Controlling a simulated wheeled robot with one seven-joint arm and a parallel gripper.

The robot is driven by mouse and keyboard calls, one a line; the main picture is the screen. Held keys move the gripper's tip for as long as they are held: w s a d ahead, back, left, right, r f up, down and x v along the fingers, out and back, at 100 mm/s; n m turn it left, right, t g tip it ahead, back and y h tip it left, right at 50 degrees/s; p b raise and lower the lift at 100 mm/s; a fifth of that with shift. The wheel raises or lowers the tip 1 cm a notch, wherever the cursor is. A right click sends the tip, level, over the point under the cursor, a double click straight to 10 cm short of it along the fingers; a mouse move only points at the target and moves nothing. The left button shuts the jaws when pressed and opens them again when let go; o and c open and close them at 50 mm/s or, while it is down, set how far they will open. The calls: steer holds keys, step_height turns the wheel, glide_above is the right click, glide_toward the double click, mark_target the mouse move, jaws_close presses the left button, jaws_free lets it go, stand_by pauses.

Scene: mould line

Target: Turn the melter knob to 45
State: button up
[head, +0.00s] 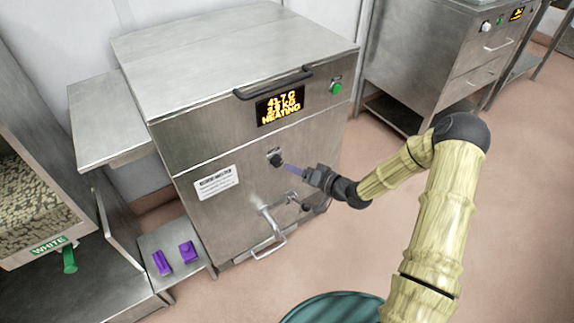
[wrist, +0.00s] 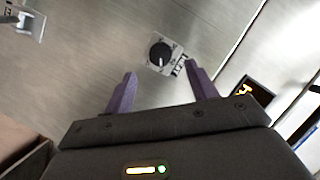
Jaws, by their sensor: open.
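The melter (head: 250,150) is a steel cabinet with a lid. Its display (head: 280,106) reads about 41.7 C, a kg line that is hard to read, and HEATING. The melter knob (head: 275,158) is a dark round dial on the front panel. In the wrist view the black knob (wrist: 160,54) sits on a pale scale plate, with a white mark pointing toward the gripper; the scale numbers are too small to read. My gripper (head: 287,168) is open just in front and to the right of the knob. Its purple fingers (wrist: 162,83) are apart and short of the knob, with nothing between them.
A spout with a handle (head: 268,228) sticks out below the knob. A black lid handle (head: 273,83) and green button (head: 336,88) are above. Purple pieces (head: 187,252) lie on a low shelf at left. Another steel unit (head: 420,50) stands behind right; floor between is clear.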

steer(key=p+v, duration=0.1)
steer(key=v, duration=1)
steer(key=s+d+r+n+g+h, duration=0.1)
steer(key=s+d+r+g+h, duration=0.45)
steer(key=h, duration=0.65)
steer(key=s+a+r+m+g, duration=0.1)
steer(key=s+a+r, duration=0.1)
steer(key=s+r, duration=0.8)
steer(key=w+p+v, duration=0.2)
steer(key=p+v, duration=0.9)
steer(key=p, duration=0.2)
steer(key=w+r+p+v, duration=0.1)
steer(key=w+p+v, duration=0.1)
steer(key=p+v, duration=1)
steer(key=shift+a+r+p, duration=0.15)
steer(key=shift+a+p, duration=0.15)
steer(key=shift+p, duration=0.3)
